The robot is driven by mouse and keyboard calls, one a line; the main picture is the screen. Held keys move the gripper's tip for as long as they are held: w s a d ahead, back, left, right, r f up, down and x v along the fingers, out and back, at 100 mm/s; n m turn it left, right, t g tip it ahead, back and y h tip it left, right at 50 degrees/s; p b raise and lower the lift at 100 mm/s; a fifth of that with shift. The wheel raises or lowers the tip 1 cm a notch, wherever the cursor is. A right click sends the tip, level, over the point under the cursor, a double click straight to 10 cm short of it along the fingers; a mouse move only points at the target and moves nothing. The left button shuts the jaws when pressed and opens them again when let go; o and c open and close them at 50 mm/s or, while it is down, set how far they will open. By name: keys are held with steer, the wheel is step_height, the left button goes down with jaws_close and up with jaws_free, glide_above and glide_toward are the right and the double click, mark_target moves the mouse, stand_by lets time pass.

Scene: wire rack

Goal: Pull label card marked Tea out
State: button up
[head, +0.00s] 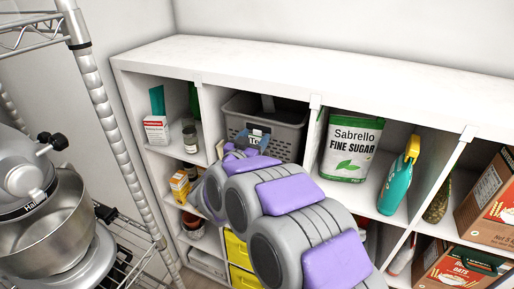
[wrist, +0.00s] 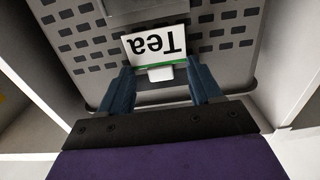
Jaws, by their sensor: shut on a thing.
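The label card (wrist: 156,42) is white with black "Tea" and a green strip along one edge; it is upside down in the wrist view. It lies against the front of a grey perforated basket (wrist: 222,31). A small white tab (wrist: 160,74) shows at the card's near edge. My gripper (wrist: 159,65) is shut on the card, with its blue fingers at the two side edges. In the head view the basket (head: 289,135) sits in an upper cubby, and my arm partly covers it and the card. Whether the card still touches the basket is unclear.
A white cubby shelf (head: 220,50) surrounds the basket with dividers on both sides. A sugar bag (head: 351,148) and a teal spray bottle (head: 398,180) stand to the right, a jar (head: 190,139) to the left. A wire rack with a mixer (head: 45,200) stands at the left.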

mark_target(258, 124)
steer(key=shift+r+p, duration=0.4)
step_height(258, 124, up, 3)
steer(key=p, duration=0.3)
steer(key=shift+f, duration=0.1)
steer(key=shift+d, duration=0.1)
stand_by(0.4)
